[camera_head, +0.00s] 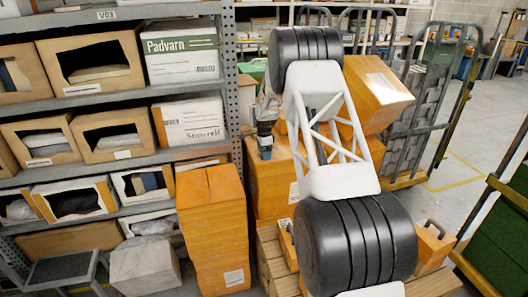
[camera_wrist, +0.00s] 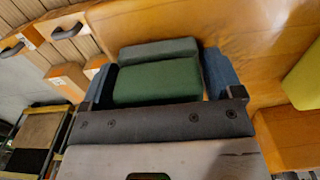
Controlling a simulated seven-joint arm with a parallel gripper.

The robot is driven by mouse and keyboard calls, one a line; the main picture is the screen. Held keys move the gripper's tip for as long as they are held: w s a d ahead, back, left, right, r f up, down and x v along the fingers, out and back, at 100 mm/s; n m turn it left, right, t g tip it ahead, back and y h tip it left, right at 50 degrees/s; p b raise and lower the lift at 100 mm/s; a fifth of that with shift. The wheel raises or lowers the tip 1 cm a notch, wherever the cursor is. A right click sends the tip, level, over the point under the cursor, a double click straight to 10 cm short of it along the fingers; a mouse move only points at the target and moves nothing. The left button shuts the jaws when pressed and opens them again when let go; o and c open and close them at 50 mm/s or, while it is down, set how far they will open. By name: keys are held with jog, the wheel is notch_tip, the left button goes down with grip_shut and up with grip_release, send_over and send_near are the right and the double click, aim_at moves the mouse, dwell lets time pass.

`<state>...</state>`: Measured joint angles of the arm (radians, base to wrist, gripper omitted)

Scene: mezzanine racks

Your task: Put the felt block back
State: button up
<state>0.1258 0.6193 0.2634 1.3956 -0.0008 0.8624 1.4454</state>
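My gripper (camera_wrist: 160,78) has blue-grey fingers on both sides of a block with a green face and a grey strip along its far edge, which I take as the felt block (camera_wrist: 156,82). The block fills the gap, and both fingers appear to touch its sides. In the head view, my gripper (camera_head: 265,146) is small, partly behind my own arm, beside the stacked orange boxes (camera_head: 268,182). The block cannot be made out clearly there. In the wrist view, an orange surface (camera_wrist: 240,30) lies beyond the block; its distance is unclear.
A grey shelf rack (camera_head: 230,75) with open cartons stands at left. A tall orange box stack (camera_head: 212,225) stands in front of it. A tilted orange box (camera_head: 378,90) is behind my arm. Roll cages (camera_head: 440,80) stand at right. A yellow-green thing (camera_wrist: 305,80) is at the wrist view's right edge.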

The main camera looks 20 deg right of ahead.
jog(key=shift+o, duration=0.9)
notch_tip(320, 180, up, 12)
jog(key=shift+r, duration=0.15)
dwell(0.4)
jog(key=shift+s+r, duration=0.1)
